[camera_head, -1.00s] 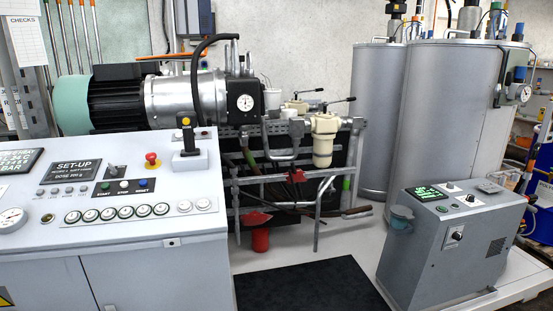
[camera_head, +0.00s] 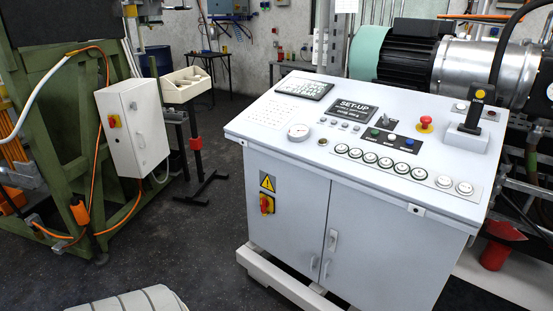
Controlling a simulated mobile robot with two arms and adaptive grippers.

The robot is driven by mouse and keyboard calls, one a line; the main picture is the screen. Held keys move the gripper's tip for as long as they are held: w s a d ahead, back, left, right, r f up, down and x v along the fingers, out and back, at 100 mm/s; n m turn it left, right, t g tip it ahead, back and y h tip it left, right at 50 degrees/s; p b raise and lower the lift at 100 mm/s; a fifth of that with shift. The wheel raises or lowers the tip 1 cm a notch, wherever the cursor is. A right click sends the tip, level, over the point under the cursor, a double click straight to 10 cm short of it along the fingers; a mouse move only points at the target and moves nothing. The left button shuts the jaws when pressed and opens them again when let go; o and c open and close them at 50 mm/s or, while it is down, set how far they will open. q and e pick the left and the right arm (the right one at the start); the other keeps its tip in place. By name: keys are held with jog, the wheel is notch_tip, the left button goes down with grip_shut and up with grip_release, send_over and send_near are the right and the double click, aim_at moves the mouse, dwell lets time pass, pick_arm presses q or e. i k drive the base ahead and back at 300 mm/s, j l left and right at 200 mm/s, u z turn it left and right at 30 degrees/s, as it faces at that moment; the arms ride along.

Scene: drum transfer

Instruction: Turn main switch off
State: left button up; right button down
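A red and yellow rotary switch (camera_head: 266,203) is on the front left door of the grey control console (camera_head: 290,215), under a yellow warning triangle (camera_head: 267,182). A second red and yellow rotary switch (camera_head: 113,121) is on a white electrical box (camera_head: 135,130) on the green frame at the left. The frame does not show which of them is the main switch, and their handle positions are too small to tell surely. Neither of my grippers is in view.
The console top carries a red emergency button (camera_head: 425,123), a black lever (camera_head: 475,108), gauges and several round buttons. Orange cables hang on the green frame (camera_head: 60,120). Dark floor (camera_head: 205,235) is free between frame and console. A black stand (camera_head: 200,185) stands behind.

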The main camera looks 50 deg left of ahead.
aim_at(264, 203)
jog(key=u, duration=1.8)
jog(key=i+j, duration=0.2)
jog(key=j, duration=0.2)
jog(key=i+j+z, duration=0.1)
jog(key=j, duration=0.25)
jog(key=i+j, duration=0.3)
jog(key=i+j+z, duration=0.1)
jog(key=j, duration=0.4)
jog(key=i+j, duration=0.3)
jog(key=j, duration=0.1)
